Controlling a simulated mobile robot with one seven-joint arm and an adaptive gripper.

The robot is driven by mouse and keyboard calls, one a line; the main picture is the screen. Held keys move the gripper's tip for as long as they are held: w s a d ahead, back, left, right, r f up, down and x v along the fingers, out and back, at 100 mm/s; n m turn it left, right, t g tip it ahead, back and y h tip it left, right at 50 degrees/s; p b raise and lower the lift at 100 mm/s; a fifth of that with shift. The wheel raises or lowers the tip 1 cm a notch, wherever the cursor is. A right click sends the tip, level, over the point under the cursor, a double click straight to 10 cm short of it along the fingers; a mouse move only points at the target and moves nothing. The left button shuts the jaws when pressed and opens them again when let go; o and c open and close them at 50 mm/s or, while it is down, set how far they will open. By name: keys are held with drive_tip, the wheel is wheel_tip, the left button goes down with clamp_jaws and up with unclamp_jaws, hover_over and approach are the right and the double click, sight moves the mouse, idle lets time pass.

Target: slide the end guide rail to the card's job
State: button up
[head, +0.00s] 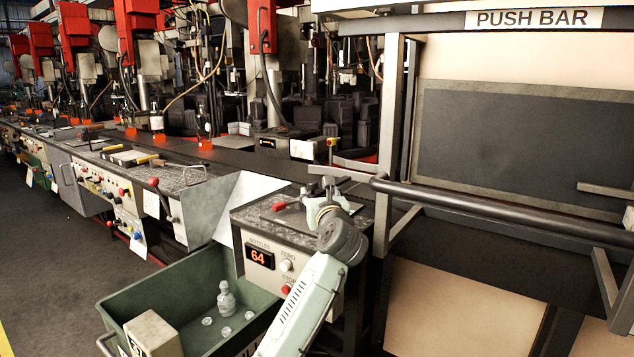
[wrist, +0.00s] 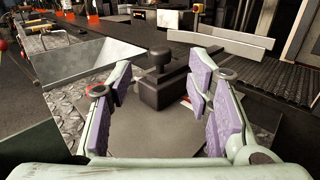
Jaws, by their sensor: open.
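My gripper (head: 324,192) is above the small metal-topped cabinet at the end of the line. In the wrist view my gripper (wrist: 163,78) has its purple-padded fingers spread wide, with nothing held. A dark block with a round black knob (wrist: 159,58) stands just beyond and between the fingertips, apparently untouched. A plain grey rail (wrist: 222,41) runs behind it to the right; it looks like the end guide rail, and I cannot tell whether it joins the block. The head view shows a similar grey bar (head: 345,172) behind my gripper. I cannot make out a job card or scale marks.
The cabinet front has a display (head: 259,256) reading 64. A green bin (head: 190,283) with a bottle (head: 226,300) and a pale box (head: 153,338) stands below. A dark push bar (head: 500,208) and its frame block the right. The conveyor (head: 240,157) runs behind.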

sight(314, 183)
drive_tip(key=w, duration=0.3)
drive_tip(key=w+a+p, duration=0.1)
drive_tip(key=w, duration=0.2)
drive_tip(key=w+p, duration=0.1)
drive_tip(key=w, duration=0.2)
drive_tip(key=shift+a, duration=0.2)
clamp_jaws()
idle(0.5)
